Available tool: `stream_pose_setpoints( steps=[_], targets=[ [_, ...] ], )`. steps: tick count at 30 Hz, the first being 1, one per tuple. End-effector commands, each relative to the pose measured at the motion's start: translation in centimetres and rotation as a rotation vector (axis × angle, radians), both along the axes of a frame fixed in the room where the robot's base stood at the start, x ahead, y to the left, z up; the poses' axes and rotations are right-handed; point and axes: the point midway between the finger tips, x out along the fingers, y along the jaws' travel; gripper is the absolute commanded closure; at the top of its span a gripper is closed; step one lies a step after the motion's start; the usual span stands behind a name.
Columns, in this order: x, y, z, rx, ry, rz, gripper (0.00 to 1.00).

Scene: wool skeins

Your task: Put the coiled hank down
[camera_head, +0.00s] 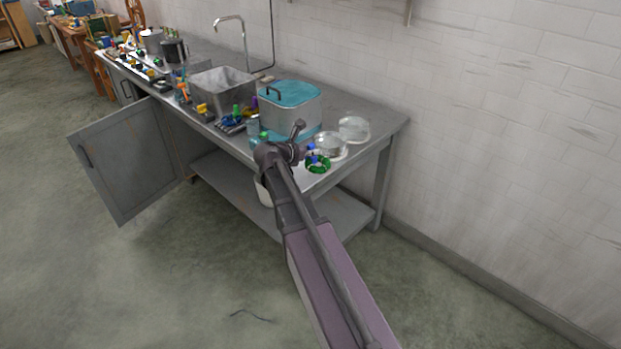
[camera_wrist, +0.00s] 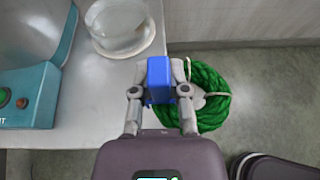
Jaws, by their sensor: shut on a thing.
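The coiled hank (camera_wrist: 211,78) is a green ring of twisted wool with pale ties, seen in the wrist view. My gripper (camera_wrist: 159,83) is shut on a blue block (camera_wrist: 159,75) at the hank's left side, which appears to be the hank's grip piece. The hank shows against the floor, just right of the worktop's edge, and looks held in the air. In the head view the green hank (camera_head: 318,166) shows beside the end of my arm, near the worktop's front right part. Its left side is partly hidden behind the block and fingers.
The grey worktop (camera_head: 372,123) carries clear glass dishes (camera_head: 353,128), a teal-lidded box (camera_head: 290,108), a sink (camera_head: 223,86) and several small coloured items. A lower shelf (camera_head: 235,185) runs underneath. A cabinet door (camera_head: 125,160) stands open at left. A wall rises behind.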

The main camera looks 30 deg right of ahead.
Motion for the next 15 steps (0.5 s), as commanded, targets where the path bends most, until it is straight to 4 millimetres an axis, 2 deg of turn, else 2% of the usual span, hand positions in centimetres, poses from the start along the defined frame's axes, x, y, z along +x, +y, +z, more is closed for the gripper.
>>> stream_pose_setpoints(
  steps=[1,6,10,15],
  targets=[
    [-2.0,0.3,-1.0,0.000,0.000,0.005,1.00],
    [-5.6,1.0,-2.4,0.000,0.000,0.021,1.00],
    [-7.4,1.4,-2.9,-0.001,-0.001,0.028,1.00],
    [-8.2,1.5,-3.2,-0.001,0.000,0.031,1.00]
  ],
)
